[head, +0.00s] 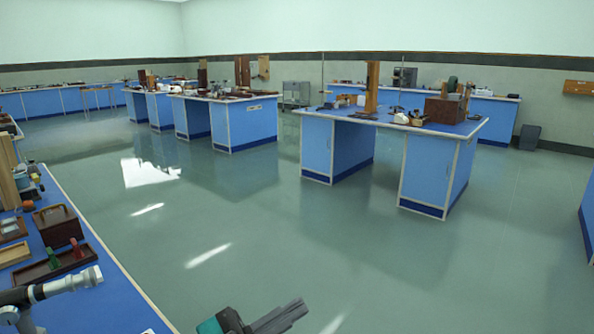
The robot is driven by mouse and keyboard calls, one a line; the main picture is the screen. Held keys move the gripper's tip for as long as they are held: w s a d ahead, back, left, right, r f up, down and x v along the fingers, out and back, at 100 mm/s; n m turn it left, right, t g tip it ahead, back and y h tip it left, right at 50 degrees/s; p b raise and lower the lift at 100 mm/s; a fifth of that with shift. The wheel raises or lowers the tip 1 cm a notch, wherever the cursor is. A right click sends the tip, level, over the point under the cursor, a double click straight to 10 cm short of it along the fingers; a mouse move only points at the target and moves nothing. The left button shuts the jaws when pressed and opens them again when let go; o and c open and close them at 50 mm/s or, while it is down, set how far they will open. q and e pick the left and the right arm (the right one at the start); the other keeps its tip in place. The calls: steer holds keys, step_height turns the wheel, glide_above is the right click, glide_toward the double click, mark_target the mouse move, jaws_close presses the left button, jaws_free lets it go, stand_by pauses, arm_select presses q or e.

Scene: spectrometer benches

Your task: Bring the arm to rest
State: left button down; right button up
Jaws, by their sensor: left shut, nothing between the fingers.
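My left gripper (290,314) shows at the bottom edge of the head view, left of centre. It has a teal and dark body, and its grey fingers point right and slightly up. The fingers are together with nothing between them, over the open floor and to the right of the near bench (122,290). Most of the left arm is outside the picture. My right gripper does not show.
The near bench at the left carries a silver-and-black telescope tube (70,282), a wooden box (58,226) and a tray (40,270). Blue benches (432,168) stand farther back. The green floor (270,230) between is clear.

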arm_select(q)
steer(key=w+a+f+n+t+y, duration=0.2)
steer(key=a+f+n+t+y, duration=0.3)
steer(key=f+n+t+y, duration=0.3)
steer(key=s+a+f+n+g+y, duration=0.3)
steer(key=s+a+f+n+y, duration=0.1)
steer(key=f, duration=0.6)
steer(key=s+a+f+n+g+y+p, duration=0.1)
steer(key=s+a+f+n+g+y, duration=0.3)
steer(key=f, duration=0.6)
steer(key=s+a+y, duration=0.2)
steer(key=s+a, duration=0.1)
steer(key=s, duration=0.1)
steer(key=shift+a+n, duration=0.15)
steer(key=shift+n, duration=0.15)
